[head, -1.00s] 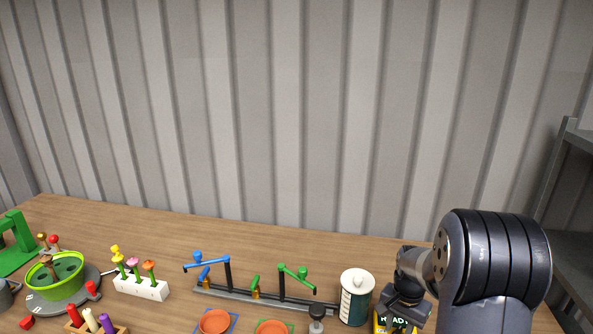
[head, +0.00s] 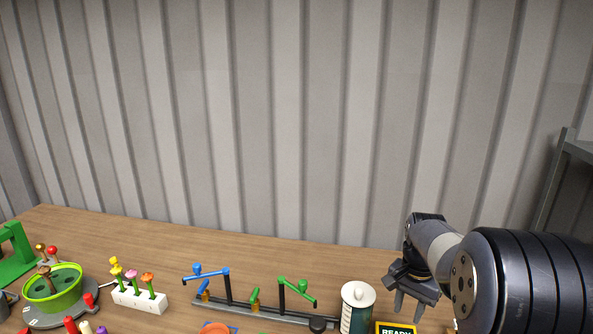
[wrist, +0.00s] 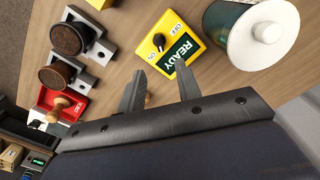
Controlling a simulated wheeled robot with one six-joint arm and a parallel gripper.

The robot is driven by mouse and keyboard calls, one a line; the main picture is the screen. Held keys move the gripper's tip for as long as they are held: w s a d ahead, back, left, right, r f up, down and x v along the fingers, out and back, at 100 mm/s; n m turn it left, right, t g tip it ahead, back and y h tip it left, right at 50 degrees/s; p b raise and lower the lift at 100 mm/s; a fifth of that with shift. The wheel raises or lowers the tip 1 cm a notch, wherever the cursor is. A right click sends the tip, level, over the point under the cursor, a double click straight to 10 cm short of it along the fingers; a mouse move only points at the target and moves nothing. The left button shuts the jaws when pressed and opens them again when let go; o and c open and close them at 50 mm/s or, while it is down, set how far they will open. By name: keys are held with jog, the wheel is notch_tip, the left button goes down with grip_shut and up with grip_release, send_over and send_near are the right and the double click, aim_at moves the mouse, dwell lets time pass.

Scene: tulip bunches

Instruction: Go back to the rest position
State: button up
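My gripper (head: 410,302) is raised above the right part of the table in the head view. In the wrist view its two fingers (wrist: 158,88) stand apart, with nothing held between them. Below and beyond the fingertips lies a yellow box with a green READY label and a black ON/OFF knob (wrist: 159,41). The same box (head: 396,329) shows at the bottom edge of the head view. The fingers do not appear to touch it.
A white-lidded canister (head: 358,294) stands left of my gripper. A rail with blue and green arms (head: 250,312), a white block of tulips (head: 140,299) and a green pot (head: 53,291) stand further left. Stampers (wrist: 72,38) show in the wrist view. A grey shelf (head: 562,190) is at right.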

notch_tip(320, 180, down, 11)
jog(key=shift+s+f, duration=0.1)
jog(key=shift+f, duration=0.1)
jog(key=shift+r+n, duration=0.15)
jog(key=shift+n, duration=0.25)
jog(key=n+p, duration=0.1)
jog(key=n, duration=0.4)
jog(key=n+p, duration=0.2)
jog(key=n, duration=0.5)
jog(key=shift+d+r, duration=0.1)
notch_tip(320, 180, up, 10)
jog(key=shift+n+b, duration=0.3)
jog(key=shift+n, duration=0.1)
